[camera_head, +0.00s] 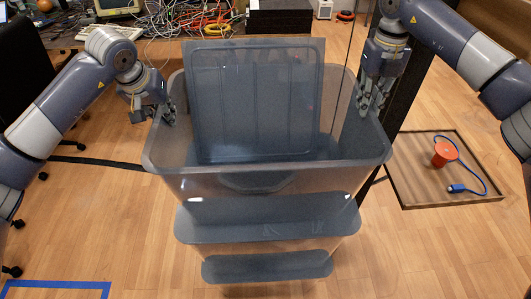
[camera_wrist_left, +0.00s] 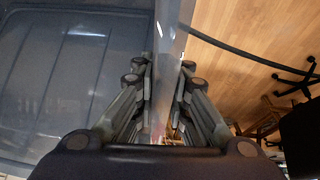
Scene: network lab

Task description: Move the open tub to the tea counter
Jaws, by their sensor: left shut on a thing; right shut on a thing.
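The open tub (camera_head: 270,180) is a large, see-through grey bin in the middle of the head view. A flat ribbed grey panel, which looks like a lid (camera_head: 255,100), stands upright inside it. My left gripper (camera_head: 168,118) is shut on the tub's left rim. In the left wrist view, the rim (camera_wrist_left: 172,50) runs between the fingers of my left gripper (camera_wrist_left: 165,125). My right gripper (camera_head: 372,100) is shut on the tub's right rim. The tub's underside and what is below it are hard to make out. The tea counter cannot be told for sure.
A desk with tangled cables (camera_head: 200,22) and a black box (camera_head: 280,18) is behind the tub. A dark-edged floor tray (camera_head: 420,185) at right holds a red spool (camera_head: 445,152) and a blue cable. Blue tape (camera_head: 60,284) marks the floor at lower left. A black chair (camera_head: 22,60) stands left.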

